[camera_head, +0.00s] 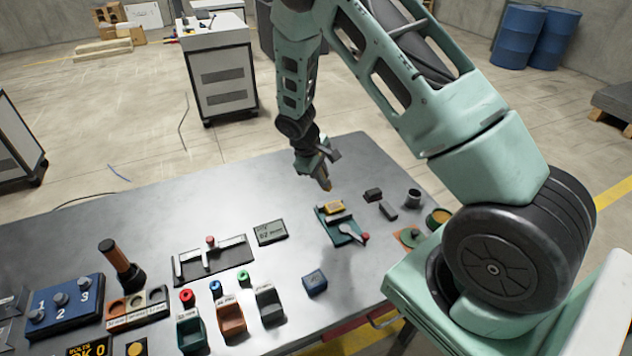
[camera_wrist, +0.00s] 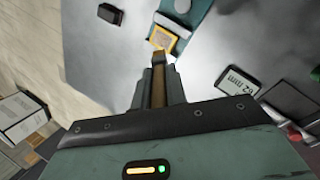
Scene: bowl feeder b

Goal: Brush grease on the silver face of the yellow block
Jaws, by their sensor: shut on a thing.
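The yellow block (camera_head: 334,207) sits on a teal fixture (camera_head: 348,228) near the right part of the table. It also shows in the wrist view as a yellow square (camera_wrist: 164,38) with a paler patch; which face is the silver one is hard to tell. My gripper (camera_head: 323,172) is shut on a slim brown brush (camera_wrist: 158,90), pointing down. The brush tip (camera_head: 327,187) is above and slightly left of the block in the head view. In the wrist view the dark tip overlaps the block's lower edge; whether they touch cannot be told.
A lever with a red knob (camera_head: 364,237) is on the fixture's front. A small display (camera_head: 270,232) lies to the left.

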